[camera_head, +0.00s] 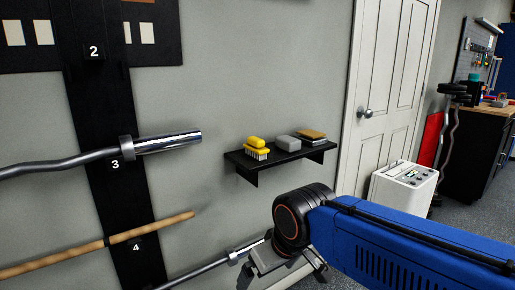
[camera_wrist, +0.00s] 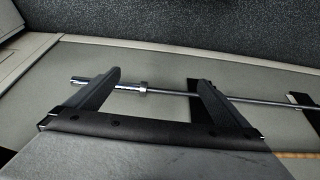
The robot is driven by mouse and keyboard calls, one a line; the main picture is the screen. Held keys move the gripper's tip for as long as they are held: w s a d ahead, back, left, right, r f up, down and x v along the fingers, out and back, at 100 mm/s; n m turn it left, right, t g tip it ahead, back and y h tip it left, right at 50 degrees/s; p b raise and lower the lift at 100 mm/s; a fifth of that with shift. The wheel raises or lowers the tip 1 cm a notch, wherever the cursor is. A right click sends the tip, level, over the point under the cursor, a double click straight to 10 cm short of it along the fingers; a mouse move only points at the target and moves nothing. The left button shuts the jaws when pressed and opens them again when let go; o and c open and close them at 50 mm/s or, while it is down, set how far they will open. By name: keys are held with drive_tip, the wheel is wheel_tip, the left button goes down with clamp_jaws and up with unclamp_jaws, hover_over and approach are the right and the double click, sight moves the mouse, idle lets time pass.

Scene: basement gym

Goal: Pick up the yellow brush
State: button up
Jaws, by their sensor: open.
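The yellow brush (camera_head: 256,143) lies at the left end of a small black wall shelf (camera_head: 283,162) in the head view, with its pale bristles facing down. It does not show in the wrist view. My gripper is below the shelf and lower right of the brush in the head view, clearly apart from it, and partly hidden by my wrist. In the wrist view my gripper (camera_wrist: 156,80) has its two dark fingers spread with nothing held between them.
A grey block (camera_head: 288,143) and a tan-and-dark flat item (camera_head: 312,136) share the shelf. Left is a black rack (camera_head: 105,115) holding metal bars (camera_head: 165,143) and a wooden stick (camera_head: 165,225). A white door (camera_head: 385,80) and white box (camera_head: 403,190) stand right.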

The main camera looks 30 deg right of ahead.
drive_tip(key=w+d+r+m+g+h, duration=0.15)
drive_tip(key=w+r+m, duration=0.25)
drive_tip(key=w+r, duration=0.55)
drive_tip(key=w+d+r+m+g+y, duration=0.1)
drive_tip(key=w+d+r+m, duration=0.35)
drive_tip(key=r, duration=0.85)
drive_tip(key=m+g+h, duration=0.1)
drive_tip(key=m+g, duration=0.1)
drive_tip(key=m, duration=0.7)
approach(255, 138)
drive_tip(key=f, duration=0.3)
drive_tip(key=d+f, duration=0.1)
drive_tip(key=f, duration=0.6)
drive_tip(key=shift+w+d+f, duration=0.15)
drive_tip(key=shift+d+f, duration=0.1)
drive_tip(key=shift+f, duration=0.15)
drive_tip(key=c, duration=1.3)
drive_tip(key=shift+r, duration=0.1)
wheel_tip(255, 138, up, 10)
